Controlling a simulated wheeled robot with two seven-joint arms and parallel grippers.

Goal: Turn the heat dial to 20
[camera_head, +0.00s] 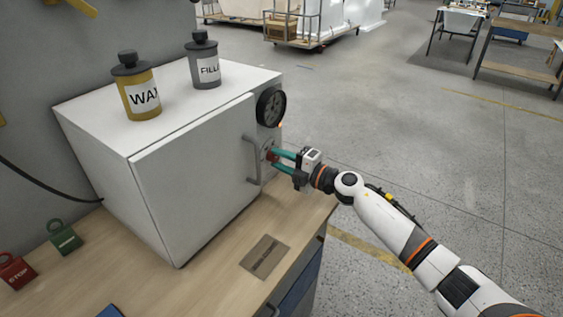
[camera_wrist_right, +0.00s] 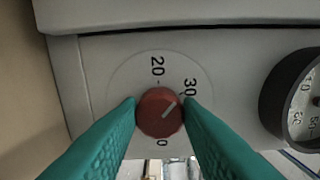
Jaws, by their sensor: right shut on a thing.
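The heat dial (camera_wrist_right: 157,115) is a red-brown round knob on a pale scale plate. Its light pointer line slants up and to the right in the right wrist view, toward the tick by 30. The 20 mark (camera_wrist_right: 157,66) lies above the knob, left of the 30. A partly covered number ending in 0 shows below it. My right gripper (camera_head: 272,157) has its teal fingers on both sides of the knob, shut on it. In the head view the knob is mostly hidden by the fingers. My left gripper is in neither view.
The dial is on the front of a white oven (camera_head: 190,165), between its grey door handle (camera_head: 252,160) and a round black gauge (camera_head: 270,106). A wax bottle (camera_head: 137,88) and a filler bottle (camera_head: 203,62) stand on top. The wooden bench (camera_head: 215,260) runs below. Open floor lies right.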

